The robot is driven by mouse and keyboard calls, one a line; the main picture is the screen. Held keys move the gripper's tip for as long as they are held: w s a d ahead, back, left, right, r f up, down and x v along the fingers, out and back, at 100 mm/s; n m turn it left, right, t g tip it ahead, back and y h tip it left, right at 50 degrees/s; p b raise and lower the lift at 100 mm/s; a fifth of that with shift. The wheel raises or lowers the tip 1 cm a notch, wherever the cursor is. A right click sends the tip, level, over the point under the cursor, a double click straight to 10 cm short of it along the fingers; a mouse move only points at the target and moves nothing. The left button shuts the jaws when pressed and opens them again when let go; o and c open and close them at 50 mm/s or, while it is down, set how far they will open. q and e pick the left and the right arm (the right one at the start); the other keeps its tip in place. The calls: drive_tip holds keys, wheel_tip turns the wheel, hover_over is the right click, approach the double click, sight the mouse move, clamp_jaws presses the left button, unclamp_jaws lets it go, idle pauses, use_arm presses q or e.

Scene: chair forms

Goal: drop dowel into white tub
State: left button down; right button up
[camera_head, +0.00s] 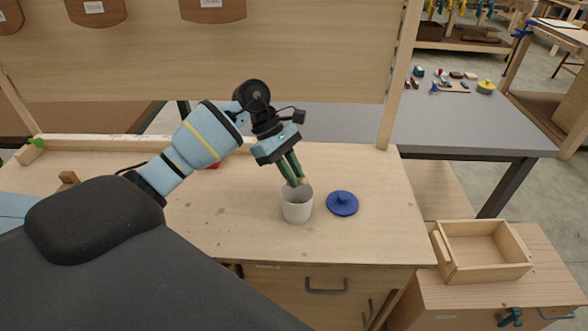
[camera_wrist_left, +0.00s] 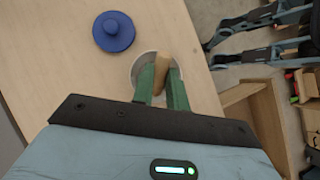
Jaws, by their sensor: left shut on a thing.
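The white tub (camera_head: 297,206) stands upright and open on the workbench in the head view. Its rim also shows in the left wrist view (camera_wrist_left: 138,66), partly hidden behind the fingers. My left gripper (camera_head: 296,180) points down over the tub's mouth with its green fingers. It is shut on the short light-wood dowel (camera_wrist_left: 162,66), which sits between the fingertips. In the head view only a small bit of the dowel shows at the tips, just at or above the rim. I cannot tell if it touches the tub. My right gripper is not in view.
A blue lid (camera_head: 342,203) with a knob lies on the bench right of the tub. A wooden block (camera_head: 68,179) is at the far left. An open wooden box (camera_head: 484,247) sits on a lower cabinet at the right. The bench in front of the tub is clear.

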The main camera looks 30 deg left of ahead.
use_arm(q)
drive_tip(key=c, duration=1.3)
unclamp_jaws()
drive_tip(key=shift+r, duration=0.1)
drive_tip(key=shift+r+p, duration=0.75)
drive_tip(key=shift+r, duration=3.25)
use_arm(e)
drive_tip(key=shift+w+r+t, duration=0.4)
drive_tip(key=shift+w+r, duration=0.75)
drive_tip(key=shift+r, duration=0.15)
